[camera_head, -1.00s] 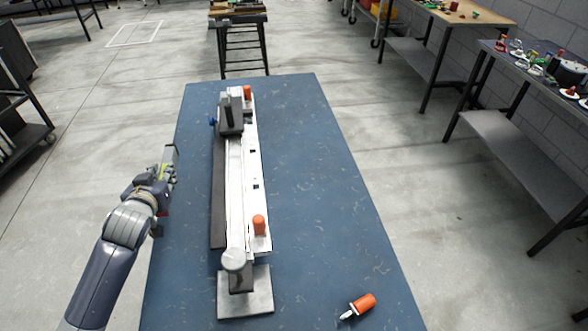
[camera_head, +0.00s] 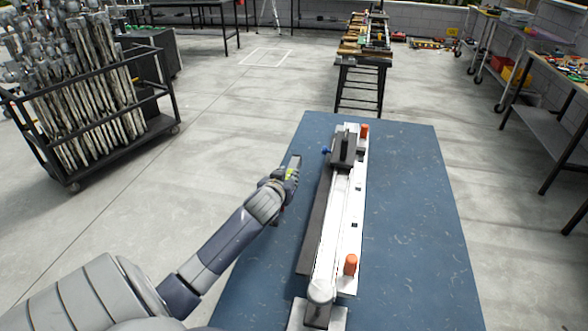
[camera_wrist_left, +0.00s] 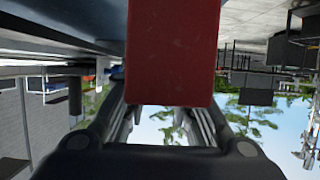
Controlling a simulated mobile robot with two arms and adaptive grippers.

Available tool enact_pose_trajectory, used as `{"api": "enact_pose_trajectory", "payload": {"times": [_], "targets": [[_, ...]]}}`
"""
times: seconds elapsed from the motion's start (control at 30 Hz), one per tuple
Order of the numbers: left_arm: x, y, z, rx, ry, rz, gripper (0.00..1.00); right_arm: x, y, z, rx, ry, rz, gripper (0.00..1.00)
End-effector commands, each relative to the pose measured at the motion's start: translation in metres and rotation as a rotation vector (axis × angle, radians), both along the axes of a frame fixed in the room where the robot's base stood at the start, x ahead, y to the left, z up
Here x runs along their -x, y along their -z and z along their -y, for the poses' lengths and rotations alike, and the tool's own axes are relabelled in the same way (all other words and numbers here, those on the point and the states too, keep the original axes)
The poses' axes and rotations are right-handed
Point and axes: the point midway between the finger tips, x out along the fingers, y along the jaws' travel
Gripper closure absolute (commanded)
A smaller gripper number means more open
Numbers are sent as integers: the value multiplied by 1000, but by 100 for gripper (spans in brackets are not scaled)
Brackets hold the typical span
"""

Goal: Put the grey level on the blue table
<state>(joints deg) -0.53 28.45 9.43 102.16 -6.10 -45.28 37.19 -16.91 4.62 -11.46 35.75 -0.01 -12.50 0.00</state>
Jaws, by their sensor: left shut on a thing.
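My left gripper (camera_head: 290,174) is at the left edge of the blue table (camera_head: 410,215) in the head view, left of the long white rail. In the left wrist view a dark red face of the held thing (camera_wrist_left: 172,50) fills the space between the fingers. The rest of it is hidden. I cannot tell whether it touches the table. My right gripper is not in view.
A long white rail (camera_head: 346,210) with orange handles (camera_head: 351,264) and a dark clamp (camera_head: 344,152) lies along the table. The table's right side is clear. A loaded rack cart (camera_head: 80,120) stands at left, and a small bench (camera_head: 361,75) stands behind the table.

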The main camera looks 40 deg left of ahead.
Motion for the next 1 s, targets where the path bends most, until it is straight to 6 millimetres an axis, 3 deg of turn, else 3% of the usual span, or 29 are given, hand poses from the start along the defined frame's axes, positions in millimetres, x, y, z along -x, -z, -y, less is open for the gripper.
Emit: {"api": "enact_pose_trajectory", "payload": {"times": [0.5,0.77,1.0], "targets": [[-67,7,-69,-1,-1,2,100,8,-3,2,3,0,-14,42],[-80,10,-82,0,0,1,100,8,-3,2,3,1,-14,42],[-79,40,-82,0,0,-1,100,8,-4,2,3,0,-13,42]]}}
